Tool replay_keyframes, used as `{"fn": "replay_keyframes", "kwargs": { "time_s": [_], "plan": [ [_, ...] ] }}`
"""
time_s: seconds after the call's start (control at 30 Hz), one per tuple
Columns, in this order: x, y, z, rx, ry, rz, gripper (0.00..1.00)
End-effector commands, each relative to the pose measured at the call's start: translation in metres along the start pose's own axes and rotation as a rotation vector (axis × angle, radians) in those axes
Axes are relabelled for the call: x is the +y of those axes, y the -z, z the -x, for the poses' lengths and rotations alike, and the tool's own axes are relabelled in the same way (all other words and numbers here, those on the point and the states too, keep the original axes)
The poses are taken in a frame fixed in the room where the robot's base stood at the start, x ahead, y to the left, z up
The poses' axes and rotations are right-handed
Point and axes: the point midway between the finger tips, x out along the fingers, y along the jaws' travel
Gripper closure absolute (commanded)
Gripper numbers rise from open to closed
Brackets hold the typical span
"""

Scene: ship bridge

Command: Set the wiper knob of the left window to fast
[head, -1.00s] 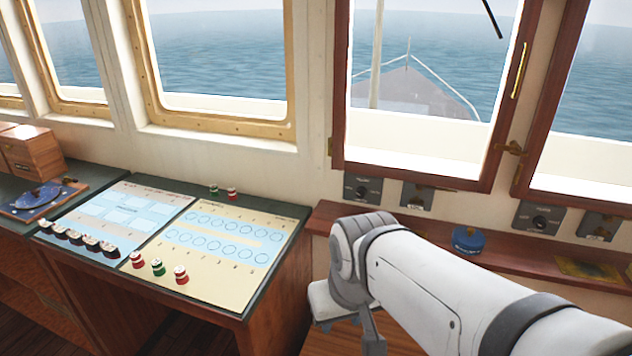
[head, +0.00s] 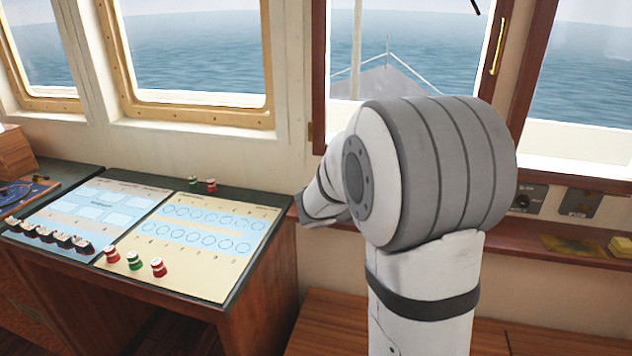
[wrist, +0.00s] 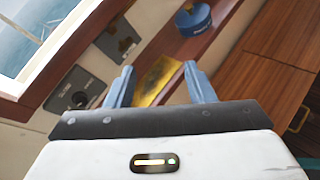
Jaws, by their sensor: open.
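The wiper knob (wrist: 80,97) is a dark round dial on a grey plate, seen in the left part of the wrist view beneath a window frame. It seems to be the left window's knob; its setting is too small to read. The gripper is hidden behind my arm in the head view.
A second plate (wrist: 118,38) sits beside the knob plate. A shelf below holds a yellow flat item (wrist: 157,82) and a blue round tin (wrist: 193,18). A chart console (head: 190,235) stands at left.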

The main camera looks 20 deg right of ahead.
Motion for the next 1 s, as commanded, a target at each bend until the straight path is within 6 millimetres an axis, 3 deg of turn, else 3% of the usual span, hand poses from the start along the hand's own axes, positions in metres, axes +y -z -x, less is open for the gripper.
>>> {"fn": "replay_keyframes", "kwargs": {
  "time_s": [0.1, 0.3, 0.5, 0.67, 1.0],
  "plan": [
    [0.044, 0.03, -0.032, -0.105, -0.155, 0.281, 0.51],
    [0.106, 0.085, -0.06, -0.262, -0.401, 0.672, 0.51],
    [0.137, 0.126, -0.067, -0.358, -0.55, 0.881, 0.51],
    [0.147, 0.135, -0.071, -0.381, -0.586, 0.926, 0.51],
    [0.18, 0.131, -0.111, -0.381, -0.587, 0.926, 0.51]
  ]
}}
